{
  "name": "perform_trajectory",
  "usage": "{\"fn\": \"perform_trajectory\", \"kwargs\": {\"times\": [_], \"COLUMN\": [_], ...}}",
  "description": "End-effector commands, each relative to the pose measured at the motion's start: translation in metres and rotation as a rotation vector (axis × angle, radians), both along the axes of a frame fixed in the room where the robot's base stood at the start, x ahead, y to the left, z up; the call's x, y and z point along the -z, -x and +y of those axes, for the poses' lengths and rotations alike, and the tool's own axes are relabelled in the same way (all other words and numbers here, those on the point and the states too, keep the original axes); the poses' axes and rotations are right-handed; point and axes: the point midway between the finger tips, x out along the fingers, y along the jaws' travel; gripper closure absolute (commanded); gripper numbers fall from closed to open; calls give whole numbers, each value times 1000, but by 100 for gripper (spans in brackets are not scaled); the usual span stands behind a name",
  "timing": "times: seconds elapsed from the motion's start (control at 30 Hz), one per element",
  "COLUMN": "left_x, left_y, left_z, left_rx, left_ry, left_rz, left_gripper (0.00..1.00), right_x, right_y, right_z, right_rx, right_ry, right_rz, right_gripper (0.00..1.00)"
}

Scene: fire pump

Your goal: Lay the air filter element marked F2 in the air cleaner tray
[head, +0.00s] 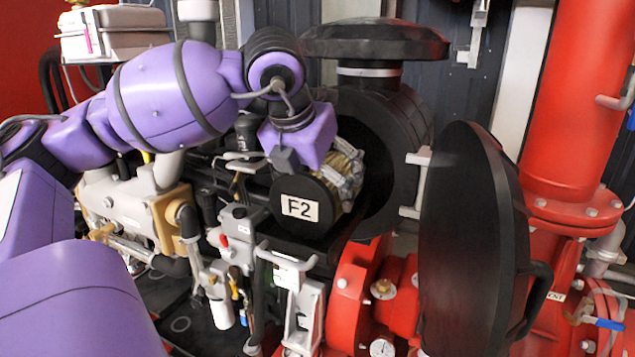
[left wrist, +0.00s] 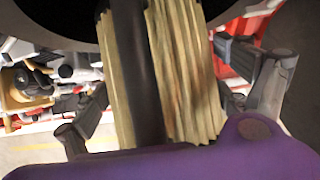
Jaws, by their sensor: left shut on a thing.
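The air filter element marked F2 (head: 301,207) shows its black end cap with a white label facing me; its pale pleated side shows behind the cap. My left gripper (head: 343,175) is shut on the filter's body. In the left wrist view the pleats (left wrist: 185,75) and a dark band lie between the two fingers. The filter is in front of the open mouth of the black round air cleaner housing (head: 408,120). A black ledge (head: 345,240), seemingly the tray, shows below the filter; I cannot tell whether they touch. My right gripper is not in view.
A large black round cover (head: 465,240) stands swung open at the right of the housing. A black cap (head: 375,40) sits above it. Red pipework (head: 575,120) fills the right side, and engine parts (head: 135,205) crowd the left below my arm.

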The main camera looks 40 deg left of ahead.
Motion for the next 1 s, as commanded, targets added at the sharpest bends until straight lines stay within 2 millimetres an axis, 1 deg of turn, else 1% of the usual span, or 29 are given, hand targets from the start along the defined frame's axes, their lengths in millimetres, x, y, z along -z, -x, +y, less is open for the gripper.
{"fn": "perform_trajectory", "kwargs": {"times": [0.03, 0.1, 0.43, 0.53, 0.67, 0.83, 1.0], "left_x": [1, 1, 1, -4, -21, -55, -83], "left_y": [0, 0, 0, 1, 10, 28, 44], "left_z": [0, 0, 0, -1, -3, -9, -14], "left_rx": [0, 0, 0, 1, 1, 1, 0], "left_ry": [0, 0, 0, 1, 0, 1, 0], "left_rz": [1, 1, 1, -1, -4, -7, -4], "left_gripper": [6, 0, 0, 0, 0, 0, 0], "right_x": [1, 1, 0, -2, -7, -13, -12], "right_y": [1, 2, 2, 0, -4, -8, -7], "right_z": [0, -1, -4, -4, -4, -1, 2], "right_rx": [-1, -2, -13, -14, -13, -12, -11], "right_ry": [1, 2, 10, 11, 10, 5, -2], "right_rz": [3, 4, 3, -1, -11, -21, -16], "right_gripper": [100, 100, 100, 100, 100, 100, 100]}}
